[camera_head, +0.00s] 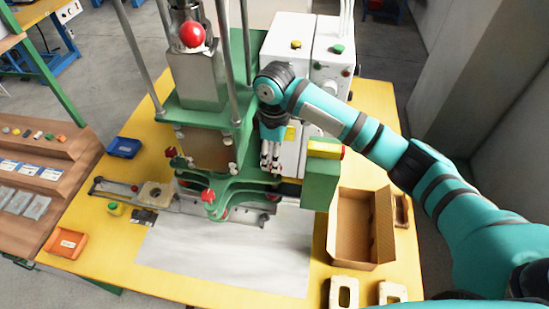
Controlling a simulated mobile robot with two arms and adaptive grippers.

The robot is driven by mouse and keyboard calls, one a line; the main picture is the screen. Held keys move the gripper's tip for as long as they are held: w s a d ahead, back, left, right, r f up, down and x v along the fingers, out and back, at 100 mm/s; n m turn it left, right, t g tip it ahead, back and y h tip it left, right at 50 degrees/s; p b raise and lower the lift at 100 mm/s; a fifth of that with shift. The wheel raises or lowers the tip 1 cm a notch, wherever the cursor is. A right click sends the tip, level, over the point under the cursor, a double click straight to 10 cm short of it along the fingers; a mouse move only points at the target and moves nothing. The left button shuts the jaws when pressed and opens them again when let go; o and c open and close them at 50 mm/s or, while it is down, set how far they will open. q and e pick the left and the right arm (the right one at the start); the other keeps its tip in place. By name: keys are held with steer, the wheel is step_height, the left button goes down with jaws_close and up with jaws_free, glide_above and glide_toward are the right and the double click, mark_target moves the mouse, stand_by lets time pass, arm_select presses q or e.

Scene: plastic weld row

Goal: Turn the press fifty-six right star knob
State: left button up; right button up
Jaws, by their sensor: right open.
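The green press (215,125) stands on a yellow table. A red star knob (208,196) sits at its lower front, and a dark red knob (170,152) is on its left side. I cannot tell which of these, if any, is the right star knob; the arm and gripper may hide part of the press's right side. My right gripper (271,164) points down by the right side of the press, above its green lower plate, open, with nothing visible between the fingers. I cannot tell whether it touches the press. My left gripper is out of view.
An open cardboard box (333,228) and pale plastic parts (344,293) are on the right of the table. White control boxes (293,45) stand behind. An orange bin (62,243) and a blue bin (123,148) are at left. A grey sheet (220,262) at the front is clear.

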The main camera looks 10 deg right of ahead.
step_height(320, 180, down, 3)
steer(key=shift+s+d+f+p, duration=0.1)
steer(key=shift+s+p, duration=0.05)
steer(key=shift+p, duration=0.2)
steer(key=shift+f, duration=0.35)
steer(key=c, duration=1.1)
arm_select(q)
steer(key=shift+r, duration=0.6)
arm_select(e)
steer(key=shift+c, duration=0.2)
